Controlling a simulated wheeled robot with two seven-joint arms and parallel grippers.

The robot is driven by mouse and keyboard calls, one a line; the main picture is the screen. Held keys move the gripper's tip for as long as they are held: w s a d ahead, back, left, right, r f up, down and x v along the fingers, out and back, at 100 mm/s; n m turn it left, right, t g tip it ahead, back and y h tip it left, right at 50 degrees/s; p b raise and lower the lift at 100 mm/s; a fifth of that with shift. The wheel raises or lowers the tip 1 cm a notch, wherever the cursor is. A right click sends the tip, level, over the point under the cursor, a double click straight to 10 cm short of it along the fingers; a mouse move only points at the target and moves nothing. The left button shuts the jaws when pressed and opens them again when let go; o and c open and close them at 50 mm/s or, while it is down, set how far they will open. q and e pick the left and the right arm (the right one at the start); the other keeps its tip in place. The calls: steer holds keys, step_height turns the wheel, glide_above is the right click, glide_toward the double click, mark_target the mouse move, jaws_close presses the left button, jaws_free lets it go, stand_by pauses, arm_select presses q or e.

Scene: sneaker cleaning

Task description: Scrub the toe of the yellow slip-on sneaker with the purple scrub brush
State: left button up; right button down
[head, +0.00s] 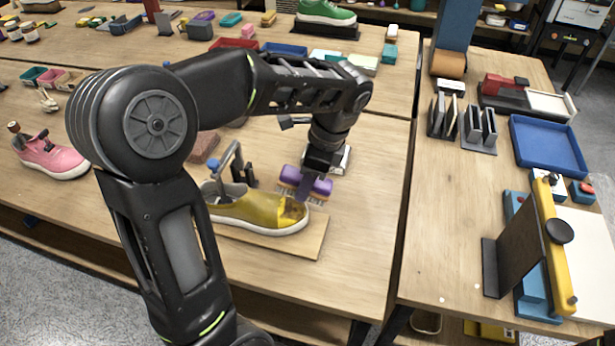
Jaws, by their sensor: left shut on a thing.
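The yellow slip-on sneaker (258,211) lies on a wooden board (310,240) on the table, its toe to the right. The toe shows a brown dirty patch (291,211). My left gripper (312,178) points down and is shut on the purple scrub brush (318,186). The brush is over the toe end, bristles down. I cannot tell whether the bristles touch the shoe. My left arm hides part of the table and the heel side of the shoe. My right gripper is not in view.
A metal clamp (236,163) stands behind the sneaker. A pink sneaker (52,156) is at the left. Brushes, trays and a green sneaker (326,12) are at the back. A blue tray (547,146) sits on the right table. The table right of the board is clear.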

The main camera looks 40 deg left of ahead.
mark_target(293, 207)
arm_select(q)
steer(key=s+f+b, duration=0.3)
steer(key=f, duration=0.2)
steer(key=shift+s, duration=0.35)
steer(key=shift+b+x, duration=0.95)
steer(key=shift+x, duration=0.2)
stand_by(0.4)
steer(key=shift+w+a+r+p, duration=0.2)
steer(key=shift+w+p, duration=0.1)
steer(key=shift+w, duration=0.25)
steer(key=shift+w+a+r+p, duration=0.15)
steer(key=shift+w+p, duration=0.15)
steer(key=shift+w, duration=0.25)
steer(key=shift+w+a+f, duration=0.15)
steer(key=shift+w+a, duration=0.2)
steer(key=shift+w, duration=0.4)
